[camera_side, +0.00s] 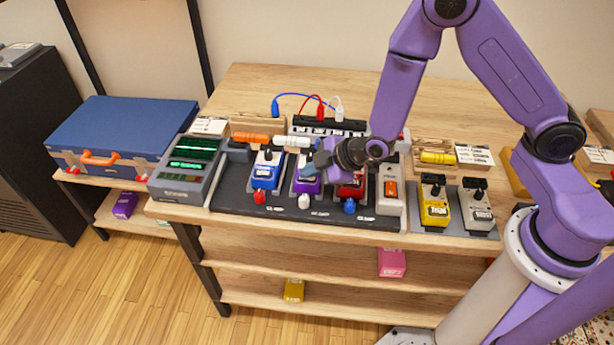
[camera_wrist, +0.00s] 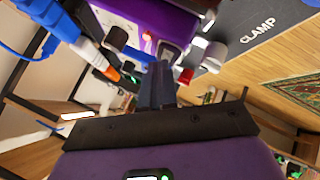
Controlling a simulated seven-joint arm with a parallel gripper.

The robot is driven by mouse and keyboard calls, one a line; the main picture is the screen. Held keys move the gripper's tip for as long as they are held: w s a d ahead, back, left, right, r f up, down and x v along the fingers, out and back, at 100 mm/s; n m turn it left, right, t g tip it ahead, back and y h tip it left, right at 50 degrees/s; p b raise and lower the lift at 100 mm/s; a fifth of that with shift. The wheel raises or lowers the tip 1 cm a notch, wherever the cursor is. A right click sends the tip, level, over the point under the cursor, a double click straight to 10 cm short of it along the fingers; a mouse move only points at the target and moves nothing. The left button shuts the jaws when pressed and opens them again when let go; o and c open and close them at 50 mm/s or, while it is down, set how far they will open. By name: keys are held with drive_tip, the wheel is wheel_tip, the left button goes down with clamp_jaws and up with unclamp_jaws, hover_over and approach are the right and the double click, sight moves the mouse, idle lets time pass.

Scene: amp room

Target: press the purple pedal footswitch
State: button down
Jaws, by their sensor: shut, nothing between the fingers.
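The purple pedal (camera_side: 308,184) sits on the dark pedalboard between a blue pedal (camera_side: 266,170) and a red pedal (camera_side: 352,188). My gripper (camera_side: 318,162) is right over its upper part and partly hides it. In the wrist view the purple pedal (camera_wrist: 165,18) fills the top, with knobs and a small lit red light. The shut, empty fingertips (camera_wrist: 158,66) point at its near edge. I cannot tell whether they touch it or where the footswitch is under them.
Plugs and cables crowd the back. A yellow pedal (camera_side: 433,205) and grey pedal (camera_side: 476,205) stand farther right. The bench's back is mostly clear.

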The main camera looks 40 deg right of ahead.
sight(311, 181)
drive_tip(key=shift+r, duration=0.85)
drive_tip(key=shift+r, duration=2.5)
